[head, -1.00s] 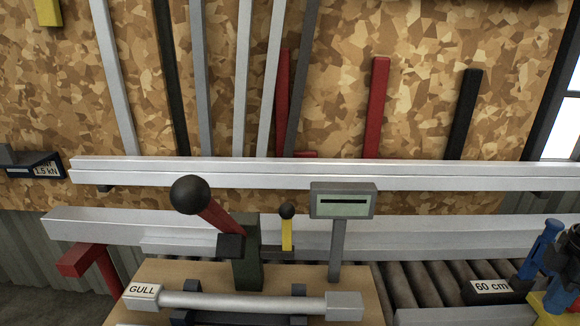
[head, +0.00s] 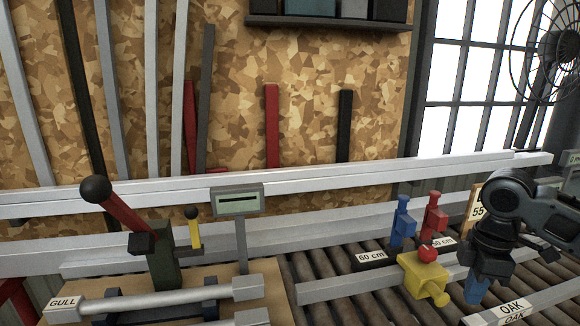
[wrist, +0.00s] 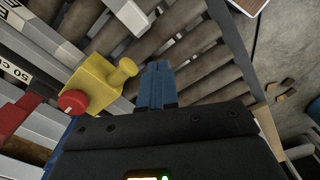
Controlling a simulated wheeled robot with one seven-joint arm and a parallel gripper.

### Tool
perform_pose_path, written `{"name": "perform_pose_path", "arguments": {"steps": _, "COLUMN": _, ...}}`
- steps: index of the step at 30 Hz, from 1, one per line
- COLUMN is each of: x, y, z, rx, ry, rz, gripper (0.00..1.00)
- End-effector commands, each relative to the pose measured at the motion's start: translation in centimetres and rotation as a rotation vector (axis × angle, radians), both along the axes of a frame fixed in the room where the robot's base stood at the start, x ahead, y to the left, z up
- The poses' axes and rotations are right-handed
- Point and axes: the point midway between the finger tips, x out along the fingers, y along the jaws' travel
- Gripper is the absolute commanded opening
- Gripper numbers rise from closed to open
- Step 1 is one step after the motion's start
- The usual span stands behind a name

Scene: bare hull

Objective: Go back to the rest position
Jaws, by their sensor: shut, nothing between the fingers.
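My gripper (head: 474,292) hangs at the right of the head view, dark with blue fingers pointing down over the roller conveyor. In the wrist view its blue fingers (wrist: 156,85) are together, with nothing between them. A yellow block with a red knob (head: 424,276) sits just left of my gripper in the head view; it also shows left of the fingers in the wrist view (wrist: 98,84). The fingers appear apart from it. Part of my gripper's upper body hides what is behind it.
Blue (head: 403,222) and red (head: 435,217) stops stand behind the yellow block, near a "60 cm" label (head: 370,257). A pale bar marked "OAK" (head: 535,303) lies at front right. A lever press (head: 163,255) and display post (head: 237,201) stand left. A fan (head: 562,48) is at upper right.

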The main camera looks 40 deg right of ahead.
Motion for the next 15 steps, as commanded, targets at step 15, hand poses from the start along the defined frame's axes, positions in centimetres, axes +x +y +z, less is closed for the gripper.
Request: {"name": "perform_pose_path", "arguments": {"steps": 15, "x": 8.6, "y": 6.3, "z": 0.9, "rx": 0.081, "ry": -0.259, "rz": 0.034, "gripper": 0.0}}
